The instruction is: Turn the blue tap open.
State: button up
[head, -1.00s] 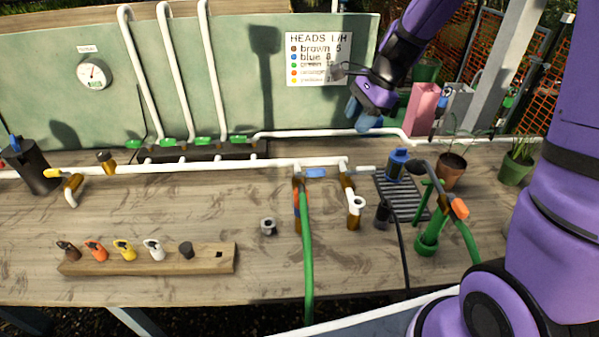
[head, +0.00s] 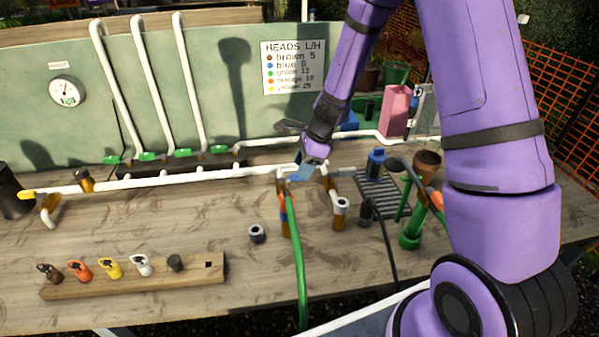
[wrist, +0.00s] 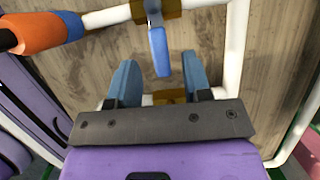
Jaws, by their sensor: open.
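The blue tap's flat lever (wrist: 158,50) shows in the wrist view, fixed to a brass fitting (wrist: 168,8) on the white pipe. The lever's free end points down the picture, between my two blue fingers. My gripper (wrist: 160,62) is open, with a finger apart on each side of the lever. I cannot tell how far the fingertips are from it in depth. In the head view my gripper (head: 303,174) is down at the white pipe above the green hose, and it largely hides the lever there.
A green hose (head: 297,255) hangs from the pipe (head: 215,173). A brass outlet (head: 340,212) is just right of my gripper. A blue-topped fitting (head: 376,165) stands on a dark grate (head: 370,196). A wooden block (head: 130,278) with several hose heads lies front left.

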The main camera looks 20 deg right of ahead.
jog(key=shift+x, duration=1.35)
grip_shut()
jog(key=shift+w+a+n+g+h, duration=0.6)
jog(key=shift+w+n+g, duration=0.35)
jog(key=shift+n, duration=2)
jog(key=shift+w+a+n+g+h, duration=0.55)
jog(key=shift+w+a+n+g, duration=0.4)
jog(key=shift+n, duration=2.05)
jog(key=shift+w+a+n+g+h, duration=0.6)
jog(key=shift+w+n, duration=0.5)
jog(key=shift+n, duration=1.85)
jog(key=shift+d, duration=0.1)
